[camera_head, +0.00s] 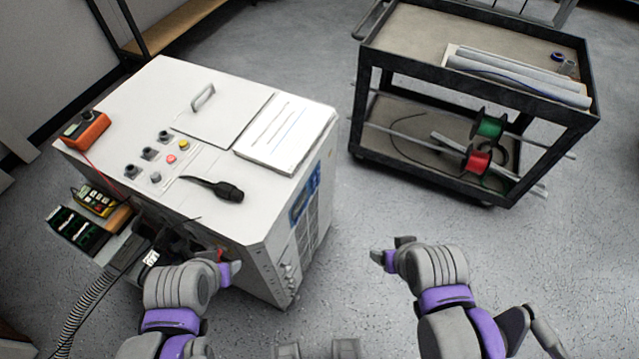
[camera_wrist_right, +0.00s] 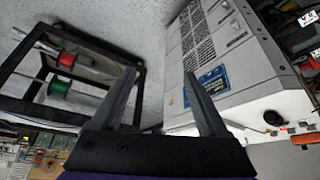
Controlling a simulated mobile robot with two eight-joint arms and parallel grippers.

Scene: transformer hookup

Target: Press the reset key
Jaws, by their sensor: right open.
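The white cabinet (camera_head: 230,214) stands at the left in the head view. Its top carries a cluster of controls: a yellow button (camera_head: 184,145), a red button (camera_head: 170,159), a grey button (camera_head: 155,178) and several black knobs. I cannot read which one is the reset key. My left gripper (camera_head: 228,270) is low in front of the cabinet's near side, below the controls; its jaws are not clear. My right gripper (camera_head: 388,256) is open and empty over the floor, right of the cabinet. Its two fingers (camera_wrist_right: 163,108) are spread in the right wrist view.
A black handheld connector (camera_head: 225,190) and papers (camera_head: 277,133) lie on the cabinet top, with an orange meter (camera_head: 86,128) at its left edge. A black cart (camera_head: 480,105) with wire spools stands at the right. Bare floor (camera_head: 340,230) separates them.

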